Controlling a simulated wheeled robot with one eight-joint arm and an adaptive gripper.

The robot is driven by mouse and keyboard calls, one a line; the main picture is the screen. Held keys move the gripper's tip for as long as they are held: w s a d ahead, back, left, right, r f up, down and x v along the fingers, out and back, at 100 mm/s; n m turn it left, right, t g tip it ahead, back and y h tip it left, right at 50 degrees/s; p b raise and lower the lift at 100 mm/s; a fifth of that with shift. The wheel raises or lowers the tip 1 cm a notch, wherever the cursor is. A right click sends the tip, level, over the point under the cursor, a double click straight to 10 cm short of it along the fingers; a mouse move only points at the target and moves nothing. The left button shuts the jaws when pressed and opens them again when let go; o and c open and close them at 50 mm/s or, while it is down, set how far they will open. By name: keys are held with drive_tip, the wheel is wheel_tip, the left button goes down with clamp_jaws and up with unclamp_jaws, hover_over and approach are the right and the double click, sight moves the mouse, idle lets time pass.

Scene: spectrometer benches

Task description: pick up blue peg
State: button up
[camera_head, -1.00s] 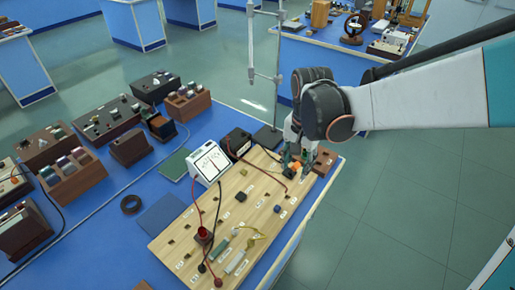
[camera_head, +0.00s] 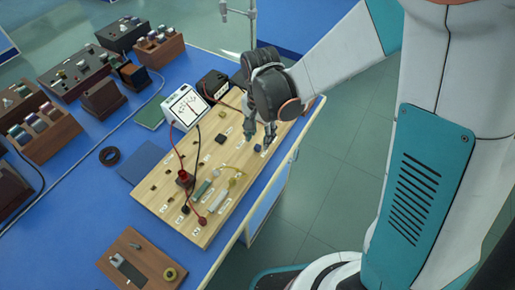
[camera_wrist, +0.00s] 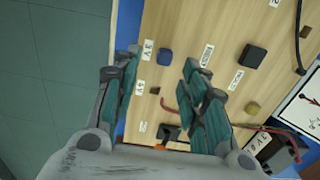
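The blue peg (camera_wrist: 165,55) is a small dark-blue block on the wooden board (camera_wrist: 185,20), beside a white label. It lies ahead of my gripper (camera_wrist: 160,64), in the gap between the two fingers as the wrist view shows it. The fingers have green pads, stand wide apart and hold nothing. In the head view my gripper (camera_head: 258,138) points down over the right part of the board, and the blue peg (camera_head: 258,148) shows just below the fingertips. I cannot tell the exact height of the fingertips above the board.
A black block (camera_wrist: 252,57) and a yellowish block (camera_wrist: 252,108) stand on the board to the right. A red wire (camera_wrist: 180,112) runs across it. A white meter (camera_head: 185,106) stands at the board's left edge. Floor lies beyond the right table edge.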

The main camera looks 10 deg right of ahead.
sight(258, 146)
drive_tip(key=f, duration=0.1)
drive_tip(key=f+b, duration=0.1)
drive_tip(key=f, duration=0.1)
drive_tip(key=f+b, duration=0.1)
drive_tip(key=f, duration=0.1)
drive_tip(key=shift+w+a, duration=0.15)
drive_tip(key=shift+a, duration=0.15)
clamp_jaws()
